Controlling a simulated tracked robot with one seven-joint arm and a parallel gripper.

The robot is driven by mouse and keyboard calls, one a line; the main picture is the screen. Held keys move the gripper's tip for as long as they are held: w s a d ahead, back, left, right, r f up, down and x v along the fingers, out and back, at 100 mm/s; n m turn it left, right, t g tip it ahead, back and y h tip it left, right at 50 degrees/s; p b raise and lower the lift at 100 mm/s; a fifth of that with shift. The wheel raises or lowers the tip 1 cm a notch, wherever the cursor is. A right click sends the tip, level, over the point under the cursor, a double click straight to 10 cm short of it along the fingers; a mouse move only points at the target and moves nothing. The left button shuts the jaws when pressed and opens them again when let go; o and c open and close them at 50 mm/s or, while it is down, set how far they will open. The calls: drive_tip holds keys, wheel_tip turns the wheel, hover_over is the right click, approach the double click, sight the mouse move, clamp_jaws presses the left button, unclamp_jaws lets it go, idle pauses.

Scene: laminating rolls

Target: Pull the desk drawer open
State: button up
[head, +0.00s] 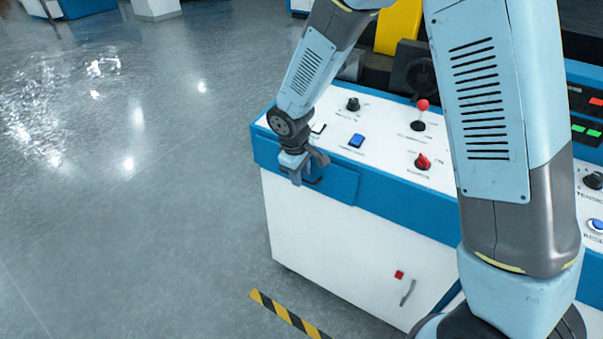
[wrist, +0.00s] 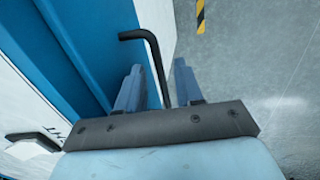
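The desk drawer has a blue front (head: 338,184) on the upper front of a white and blue console, and it looks closed or nearly so. Its dark handle (head: 314,181) is partly hidden by my gripper (head: 303,170) in the head view. In the wrist view, the black bent handle (wrist: 154,52) runs between the two fingers of my gripper (wrist: 159,82). The fingers are apart, with gaps visible beside the handle, so they are around it rather than clamped on it. The blue drawer front (wrist: 85,45) lies to the left there.
The console top (head: 385,150) carries a red-topped lever (head: 421,110), a red knob (head: 423,161) and a blue button (head: 357,140). A cabinet handle (head: 408,292) is lower down. A black-yellow floor stripe (head: 285,312) runs in front. The floor (head: 140,220) at left is clear.

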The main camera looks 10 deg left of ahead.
clamp_jaws()
idle(1.2)
